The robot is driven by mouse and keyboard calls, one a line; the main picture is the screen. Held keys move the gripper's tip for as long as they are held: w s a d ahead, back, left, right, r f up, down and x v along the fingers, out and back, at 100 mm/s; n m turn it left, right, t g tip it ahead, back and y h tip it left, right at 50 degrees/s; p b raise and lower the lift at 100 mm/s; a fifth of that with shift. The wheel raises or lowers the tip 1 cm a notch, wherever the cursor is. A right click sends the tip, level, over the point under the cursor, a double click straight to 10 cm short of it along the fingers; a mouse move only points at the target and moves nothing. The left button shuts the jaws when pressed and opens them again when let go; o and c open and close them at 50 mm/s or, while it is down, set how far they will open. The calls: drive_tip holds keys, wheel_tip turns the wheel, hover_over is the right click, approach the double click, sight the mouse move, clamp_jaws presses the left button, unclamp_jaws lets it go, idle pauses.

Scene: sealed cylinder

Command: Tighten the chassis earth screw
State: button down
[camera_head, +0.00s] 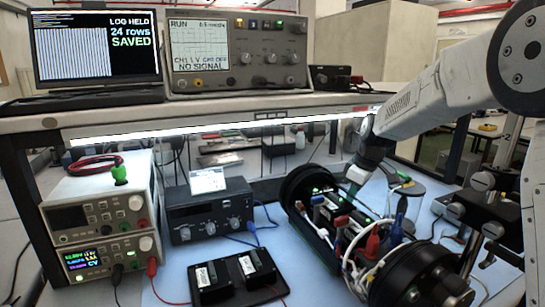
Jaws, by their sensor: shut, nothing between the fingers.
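An opened cylinder chassis (321,231) lies on the blue mat (215,228), with a black end ring (290,190) at its far end and a black end cap (408,284) at its near end. Circuit boards, white cables, and red and blue connectors (372,243) show inside it. The chassis earth screw is too small or too hidden to pick out. My arm comes in from the upper right. My gripper (354,181) points down just above the far part of the chassis, near the end ring. It is shut and empty; its tips are small, and I cannot tell whether they touch anything.
A lit shelf (215,120) with a laptop (95,45) and an oscilloscope (238,50) hangs over the back. Bench supplies (100,220) and a black instrument (208,210) stand left. A black clamp fixture (480,215) stands right.

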drive_tip(key=shift+s+d, duration=0.15)
drive_tip(key=shift+d, duration=0.1)
drive_tip(key=v, duration=0.3)
drive_tip(key=a+v, duration=0.1)
drive_tip(key=v, duration=0.1)
drive_tip(key=shift+w+r, duration=0.3)
drive_tip(key=shift+w, duration=0.05)
drive_tip(key=shift+r, duration=0.2)
